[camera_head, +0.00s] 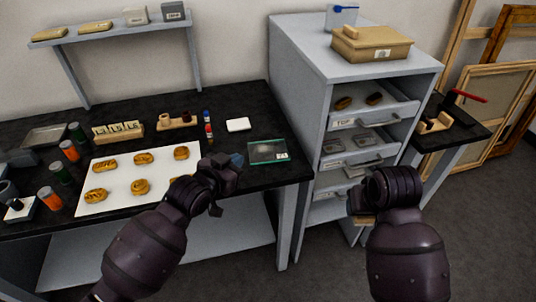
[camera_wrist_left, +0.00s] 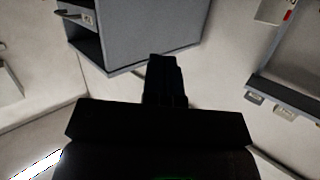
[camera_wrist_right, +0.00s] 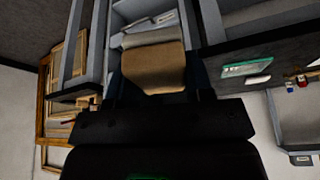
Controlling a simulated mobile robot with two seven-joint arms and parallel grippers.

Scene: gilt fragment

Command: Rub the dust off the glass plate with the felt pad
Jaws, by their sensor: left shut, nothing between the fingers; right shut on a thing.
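The glass plate (camera_head: 268,151) lies flat near the front right of the black table, with a greyish dusty patch and a small white label. It also shows in the right wrist view (camera_wrist_right: 246,68). My right gripper (camera_wrist_right: 153,88) is shut on a tan, soft-looking block, apparently the felt pad (camera_wrist_right: 153,62). In the head view it is in front of the drawer cabinet, right of the plate and apart from it; its fingers are mostly hidden. My left gripper (camera_head: 236,162) is shut and empty, left of the plate; its closed fingers show in the left wrist view (camera_wrist_left: 165,80).
A small white slab (camera_head: 238,125) lies behind the plate. A white sheet (camera_head: 120,205) with several gilt pieces is to the left. The grey cabinet (camera_head: 300,75) with open drawers (camera_head: 380,117) stands close to the table's right end. A tan box (camera_head: 372,48) sits on top.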

